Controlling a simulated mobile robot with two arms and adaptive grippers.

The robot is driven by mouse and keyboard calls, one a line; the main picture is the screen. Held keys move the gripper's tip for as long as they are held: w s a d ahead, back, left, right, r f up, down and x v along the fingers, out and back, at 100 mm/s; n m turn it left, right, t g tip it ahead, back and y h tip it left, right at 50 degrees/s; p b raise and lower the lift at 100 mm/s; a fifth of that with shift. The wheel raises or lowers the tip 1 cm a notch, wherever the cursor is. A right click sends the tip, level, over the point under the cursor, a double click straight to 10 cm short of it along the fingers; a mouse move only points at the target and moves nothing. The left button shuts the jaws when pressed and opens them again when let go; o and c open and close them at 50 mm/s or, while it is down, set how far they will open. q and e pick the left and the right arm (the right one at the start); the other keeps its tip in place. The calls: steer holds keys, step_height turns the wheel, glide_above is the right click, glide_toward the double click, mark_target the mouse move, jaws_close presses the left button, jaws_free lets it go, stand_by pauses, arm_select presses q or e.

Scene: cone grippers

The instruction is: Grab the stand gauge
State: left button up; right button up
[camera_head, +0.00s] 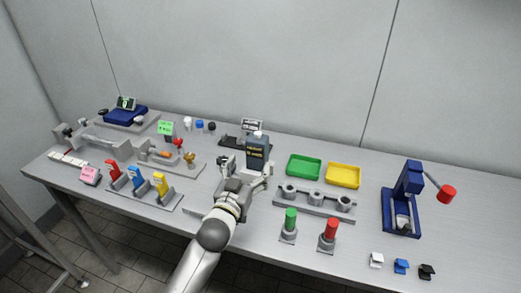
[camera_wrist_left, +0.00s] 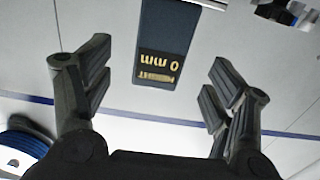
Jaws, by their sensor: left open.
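The stand gauge (camera_head: 257,150) is a dark slate-blue upright block with gold lettering, near the middle of the table. My left gripper (camera_head: 246,172) is open just in front of it, its fingers spread to either side. In the left wrist view the gauge (camera_wrist_left: 167,40) shows between and beyond the open fingers of my left gripper (camera_wrist_left: 160,68), with clear gaps on both sides. The gauge's lower part is hidden by my gripper in the head view. My right gripper is not in view.
A small display (camera_head: 252,125) stands behind the gauge. A green tray (camera_head: 304,167) and a grey holder with several round sockets (camera_head: 315,203) are to the right. Red, blue and yellow clamps (camera_head: 143,187) stand to the left. A blue press (camera_head: 402,200) stands far right.

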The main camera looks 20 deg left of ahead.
mark_target(255, 157)
arm_select(q)
steer(key=shift+w, duration=1.6)
steer(key=shift+w+p, duration=0.35)
steer(key=shift+w, duration=0.4)
steer(key=w, duration=0.3)
steer(key=shift+f, duration=0.2)
steer(key=shift+w+d, duration=0.1)
steer(key=shift+w, duration=0.1)
steer(key=shift+c, duration=0.7)
steer(key=c, duration=1)
steer(key=shift+c, duration=0.5)
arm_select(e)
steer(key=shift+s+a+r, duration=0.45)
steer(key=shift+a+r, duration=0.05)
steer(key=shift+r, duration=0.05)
arm_select(q)
steer(key=shift+r, duration=0.1)
